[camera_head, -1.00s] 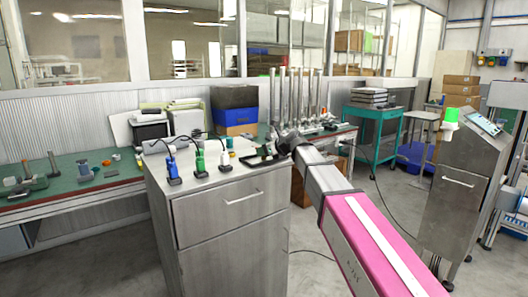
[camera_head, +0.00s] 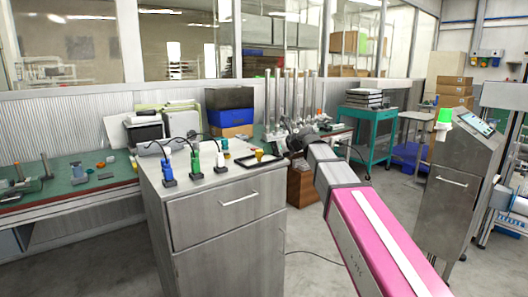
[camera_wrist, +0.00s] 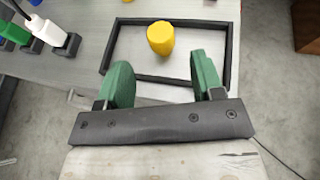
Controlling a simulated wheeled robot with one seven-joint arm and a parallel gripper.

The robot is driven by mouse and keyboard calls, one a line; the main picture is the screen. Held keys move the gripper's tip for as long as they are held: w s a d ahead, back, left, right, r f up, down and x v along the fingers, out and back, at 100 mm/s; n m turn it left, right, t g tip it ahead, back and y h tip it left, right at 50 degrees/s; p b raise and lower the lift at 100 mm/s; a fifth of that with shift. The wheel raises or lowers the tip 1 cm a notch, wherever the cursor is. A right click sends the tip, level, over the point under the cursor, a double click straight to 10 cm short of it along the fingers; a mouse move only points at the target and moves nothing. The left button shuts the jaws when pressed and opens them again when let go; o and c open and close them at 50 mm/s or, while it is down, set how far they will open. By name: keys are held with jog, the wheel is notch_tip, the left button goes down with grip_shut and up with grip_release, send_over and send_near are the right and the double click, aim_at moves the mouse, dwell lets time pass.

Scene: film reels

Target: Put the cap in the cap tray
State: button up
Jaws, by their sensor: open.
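The yellow cap (camera_wrist: 161,38) stands in the cap tray (camera_wrist: 232,50), a shallow black-rimmed tray on top of the steel cabinet. In the head view the cap (camera_head: 259,154) shows small, inside the tray (camera_head: 243,163). My gripper (camera_wrist: 158,68) is open and empty, its two green fingers apart. In the wrist view the fingertips lie below the cap in the picture, over the tray's near side, and do not touch the cap. In the head view my gripper (camera_head: 289,146) is at the cabinet's right, its fingers not clearly visible.
Blue, green and white bottle-like tools (camera_head: 194,162) with cables stand in black holders left of the tray. The steel cabinet (camera_head: 225,215) has its right edge near my arm. Tall metal rods (camera_head: 286,100) stand on the green bench behind. Floor right of the cabinet is open.

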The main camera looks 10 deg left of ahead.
jog(key=s+d+f+n+g+h, duration=0.1)
jog(key=s+d+f+n+h, duration=0.1)
jog(key=d+f+n, duration=0.4)
jog(key=s+d+f+n+h, duration=0.1)
jog(key=s+d+f+h, duration=0.15)
jog(key=d+f, duration=0.7)
jog(key=s+d+f+n+g+h, duration=0.15)
jog(key=d+f+n, duration=0.35)
jog(key=f, duration=0.5)
jog(key=s+d+f+n+g+h, duration=0.3)
jog(key=s+d+f+n+h, duration=0.3)
jog(key=s+d+f+n, duration=0.5)
jog(key=s+d+f, duration=0.4)
jog(key=d+f, duration=0.1)
jog(key=d, duration=0.2)
jog(key=shift+s+f, duration=0.25)
jog(key=shift+f, duration=0.1)
jog(key=shift+g, duration=0.25)
